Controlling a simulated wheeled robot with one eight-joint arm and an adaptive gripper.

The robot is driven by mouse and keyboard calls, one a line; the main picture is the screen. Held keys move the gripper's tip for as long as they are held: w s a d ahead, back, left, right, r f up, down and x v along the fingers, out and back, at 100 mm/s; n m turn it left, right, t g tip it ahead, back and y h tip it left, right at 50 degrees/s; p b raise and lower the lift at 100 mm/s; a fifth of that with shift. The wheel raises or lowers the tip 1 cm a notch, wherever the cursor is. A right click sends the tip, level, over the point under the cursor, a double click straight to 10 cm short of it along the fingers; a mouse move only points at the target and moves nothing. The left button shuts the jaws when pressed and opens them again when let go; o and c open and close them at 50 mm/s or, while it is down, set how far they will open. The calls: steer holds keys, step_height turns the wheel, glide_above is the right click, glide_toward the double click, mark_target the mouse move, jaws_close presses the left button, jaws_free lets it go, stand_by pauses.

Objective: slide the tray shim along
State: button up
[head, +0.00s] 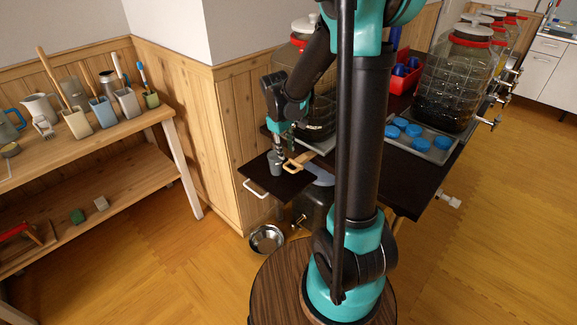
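My gripper (278,150) points down over a small dark board (262,184) with a white handle at its front left, beside the dark table. A small grey cup-like piece (275,169) is directly under the gripper, at or between its fingertips. A tan, angular piece (298,164) lies just right of the gripper, near the table edge. It may be the tray shim, but I cannot tell for sure. The fingers are too small and dark to show whether they are open or shut, or whether they touch either piece.
Large glass jars with taps (455,80) stand on the dark table (405,185). A metal tray (436,156) there holds blue lids. A red bin (407,68) stands behind. A metal bowl (267,239) is on the floor. A wooden shelf (100,146) with cups is at left.

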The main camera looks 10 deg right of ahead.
mark_target(289, 169)
steer(key=f, duration=0.6)
steer(key=w+d+f, duration=0.1)
steer(key=f, duration=0.1)
steer(key=shift+d+f, duration=0.1)
steer(key=shift+f, duration=0.3)
jaws_close()
